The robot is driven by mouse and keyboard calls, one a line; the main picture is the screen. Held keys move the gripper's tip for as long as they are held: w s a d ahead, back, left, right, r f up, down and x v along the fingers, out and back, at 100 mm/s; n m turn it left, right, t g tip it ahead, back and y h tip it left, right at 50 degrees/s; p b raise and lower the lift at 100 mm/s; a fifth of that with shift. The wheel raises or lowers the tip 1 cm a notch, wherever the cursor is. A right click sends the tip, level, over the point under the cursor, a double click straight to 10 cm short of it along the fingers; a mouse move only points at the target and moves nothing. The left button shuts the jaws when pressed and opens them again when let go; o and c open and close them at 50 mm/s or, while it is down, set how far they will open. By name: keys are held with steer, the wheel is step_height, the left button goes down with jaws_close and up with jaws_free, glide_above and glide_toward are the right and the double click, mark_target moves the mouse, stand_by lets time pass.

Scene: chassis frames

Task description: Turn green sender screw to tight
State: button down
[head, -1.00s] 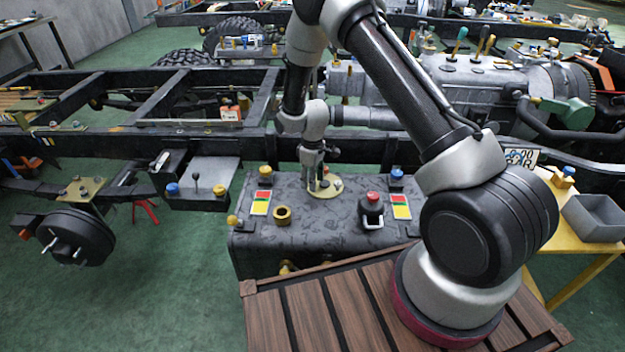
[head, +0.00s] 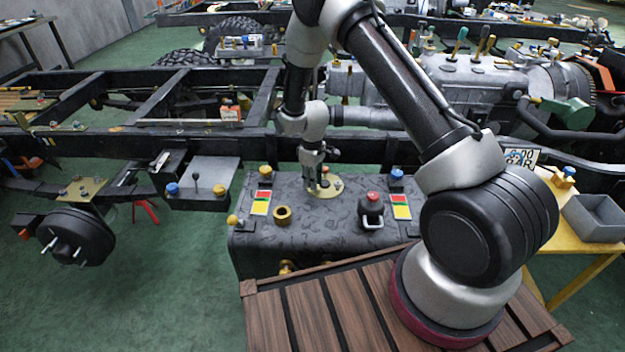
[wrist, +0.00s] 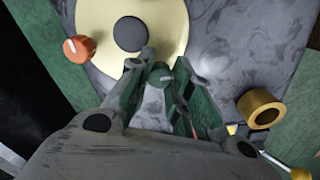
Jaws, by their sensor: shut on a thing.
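The green sender screw (wrist: 161,76) has a pale mark on its head and sits at the rim of the cream sender plate (wrist: 175,20). My gripper (wrist: 165,68) is shut on this screw, one finger on each side, in the wrist view. A dark round cap (wrist: 130,33) is in the middle of the plate, and an orange-red screw (wrist: 79,48) with a white mark is at its left edge. In the head view my gripper (head: 314,186) points down at the plate (head: 331,191) on top of the grey tank (head: 300,238); its fingers hide the green screw there.
A brass ring (head: 282,215) and a red-topped dark fitting (head: 372,208) stand on the tank beside the plate. Striped colour cards (head: 260,202) and blue knobs (head: 397,174) are near it. The chassis rail (head: 200,150) runs close behind the gripper.

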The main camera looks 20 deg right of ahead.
steer(key=c, duration=1.3)
jaws_free()
steer(key=shift+o, duration=0.2)
step_height(320, 180, up, 12)
